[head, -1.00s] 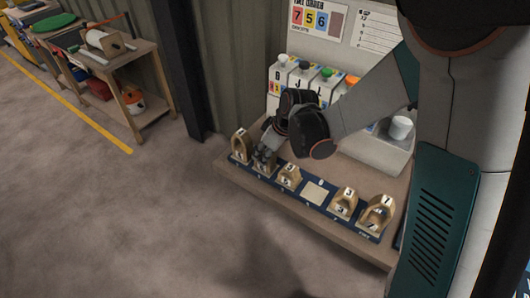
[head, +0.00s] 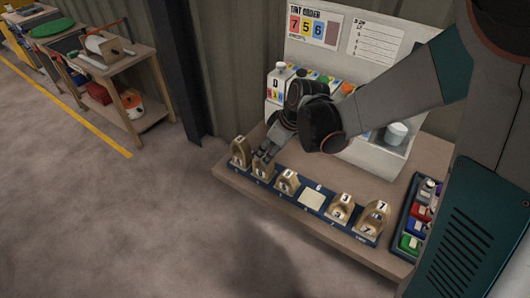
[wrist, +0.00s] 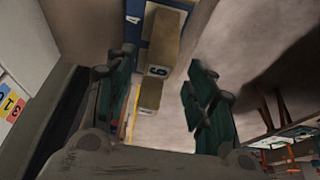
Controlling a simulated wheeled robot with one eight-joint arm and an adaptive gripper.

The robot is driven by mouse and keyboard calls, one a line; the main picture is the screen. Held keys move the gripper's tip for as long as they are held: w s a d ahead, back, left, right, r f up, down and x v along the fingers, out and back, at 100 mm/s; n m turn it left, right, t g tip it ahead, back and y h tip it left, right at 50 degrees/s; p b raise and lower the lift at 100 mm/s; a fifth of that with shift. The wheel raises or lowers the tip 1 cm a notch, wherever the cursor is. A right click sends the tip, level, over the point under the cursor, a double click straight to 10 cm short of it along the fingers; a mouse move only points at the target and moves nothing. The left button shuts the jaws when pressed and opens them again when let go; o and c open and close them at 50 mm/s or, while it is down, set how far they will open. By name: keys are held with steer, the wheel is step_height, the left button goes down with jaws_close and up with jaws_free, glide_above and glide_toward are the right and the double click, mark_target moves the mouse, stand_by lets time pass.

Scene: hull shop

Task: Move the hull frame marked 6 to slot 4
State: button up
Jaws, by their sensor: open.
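The hull frame marked 6 (wrist: 157,71) shows as a tan block with a white number tile in the wrist view, between and beyond my fingers. In the head view my gripper (head: 264,157) is just above the second frame from the left (head: 263,171), whose number is too small to read there. My gripper's two green fingers (wrist: 164,85) are apart, with nothing clearly held between them. A blue strip (head: 329,214) carries the frames in a row. Its fourth place from the left is an empty pale pad (head: 312,200). Contact between fingers and frame cannot be told.
Other frames stand left (head: 240,152), third (head: 287,183), fifth (head: 341,208) and at the right end (head: 373,219). A tray of coloured items (head: 418,222) lies right of the strip. A white rack with bottles (head: 278,83) stands behind.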

steer(key=p+v, duration=0.1)
steer(key=v, duration=0.4)
steer(key=shift+s+d+r, duration=0.1)
steer(key=shift+d+r, duration=0.05)
steer(key=shift+r, duration=0.2)
steer(key=s+d+r+m+t+h, duration=0.1)
steer(key=s+d+r+m+t, duration=0.1)
steer(key=s+d+r+m, duration=0.3)
steer(key=s+d+r+m+t+h, duration=0.2)
steer(key=s+d+r+m, duration=0.3)
steer(key=s, duration=0.7)
steer(key=d+r, duration=0.1)
steer(key=d, duration=0.1)
steer(key=shift+s+d+r+h, duration=0.3)
steer(key=shift+s+d, duration=0.05)
steer(key=shift+s, duration=0.05)
steer(key=shift+o, duration=0.4)
steer(key=shift+m, duration=0.3)
